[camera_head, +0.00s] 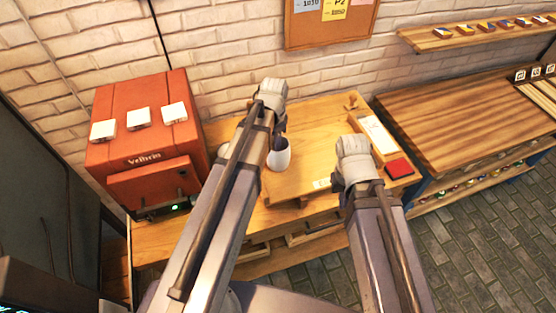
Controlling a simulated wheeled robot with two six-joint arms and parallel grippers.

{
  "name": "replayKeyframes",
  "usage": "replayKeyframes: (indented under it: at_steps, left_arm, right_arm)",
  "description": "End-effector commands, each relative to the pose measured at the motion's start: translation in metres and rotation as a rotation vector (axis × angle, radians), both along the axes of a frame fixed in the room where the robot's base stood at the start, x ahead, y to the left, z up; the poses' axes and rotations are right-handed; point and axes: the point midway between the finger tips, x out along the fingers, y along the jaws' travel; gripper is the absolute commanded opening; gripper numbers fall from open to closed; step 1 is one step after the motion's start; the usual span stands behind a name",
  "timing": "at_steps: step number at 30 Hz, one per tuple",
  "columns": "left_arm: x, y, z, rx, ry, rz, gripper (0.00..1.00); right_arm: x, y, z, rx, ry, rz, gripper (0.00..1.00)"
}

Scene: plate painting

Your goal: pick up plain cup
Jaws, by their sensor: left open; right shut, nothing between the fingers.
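A plain white cup (279,155) stands upright on the wooden worktable, just right of my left forearm. My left gripper (281,127) is open and hangs just above the cup, close to its rim; its fingers are small and dark here, so I cannot tell if they touch the cup. My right gripper (356,165) is shut and empty over the right part of the table; its fingers are mostly hidden by the wrist.
A red kiln-like box (150,165) stands at the left. A pale rounded thing (224,150) is partly hidden behind my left forearm. A white tray (378,134) and a red block (399,168) lie at the right. A second wooden table (460,110) stands beyond.

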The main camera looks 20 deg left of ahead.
Motion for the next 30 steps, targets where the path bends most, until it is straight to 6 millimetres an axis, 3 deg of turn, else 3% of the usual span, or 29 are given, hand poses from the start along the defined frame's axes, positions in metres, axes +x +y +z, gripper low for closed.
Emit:
replayKeyframes:
  at_steps: [1, 3, 11, 23, 30]
  left_arm:
    - [-0.0003, 0.0003, -0.0127, 0.000, 0.000, 0.000, 0.42]
    - [-0.0001, 0.0006, -0.0173, 0.000, 0.000, 0.000, 0.42]
    - [-0.0002, 0.0007, -0.0162, 0.000, 0.000, 0.000, 0.42]
    - [-0.0002, 0.0007, -0.0162, 0.000, 0.000, 0.000, 0.00]
    - [-0.0002, 0.0007, -0.0162, 0.000, 0.000, 0.000, 0.00]
  right_arm:
    - [0.0000, 0.0000, -0.0128, 0.000, 0.000, 0.000, 0.00]
    - [0.0000, 0.0000, -0.0173, 0.000, 0.000, -0.001, 0.00]
    - [0.0000, -0.0001, -0.0162, 0.000, 0.000, -0.001, 0.00]
    - [0.0000, -0.0001, -0.0162, 0.000, 0.000, -0.001, 0.00]
    - [0.0001, 0.0000, -0.0163, 0.000, 0.000, -0.001, 0.00]
